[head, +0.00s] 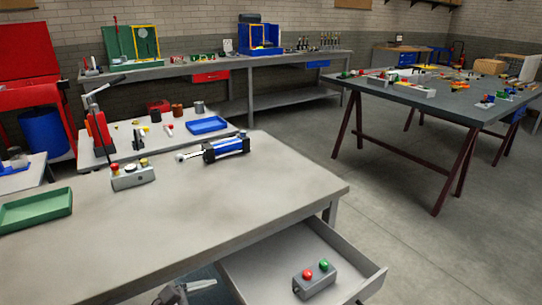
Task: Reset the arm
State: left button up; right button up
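A grey control box (315,280) with a red button and a green button lies in the open drawer (262,262) under the near table. What looks like my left gripper (170,295) shows at the bottom edge, below the table's front edge. It is dark, small and cut off by the frame, so I cannot tell whether it is open or shut. It is left of the drawer and apart from the control box. My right gripper is not in view.
The near table (250,190) holds a green tray (36,210), a small box with a red knob (132,174) and a blue-black cylinder device (225,148). Its middle is bare. A dark table (455,105) stands at the right, with open floor (400,225) between.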

pick_arm(q)
jog(key=s+a+f+m+t+y, duration=0.1)
jog(key=s+a+f+m+y, duration=0.3)
jog(key=m, duration=0.8)
jog(key=s+a+f+m+t+y, duration=0.1)
jog(key=s+a+f+m+y, duration=0.3)
jog(key=s+f+m, duration=0.4)
jog(key=s+m, duration=0.3)
jog(key=shift+s+f+m, duration=0.15)
jog(key=shift+f+m, duration=0.05)
jog(key=shift+m, duration=0.2)
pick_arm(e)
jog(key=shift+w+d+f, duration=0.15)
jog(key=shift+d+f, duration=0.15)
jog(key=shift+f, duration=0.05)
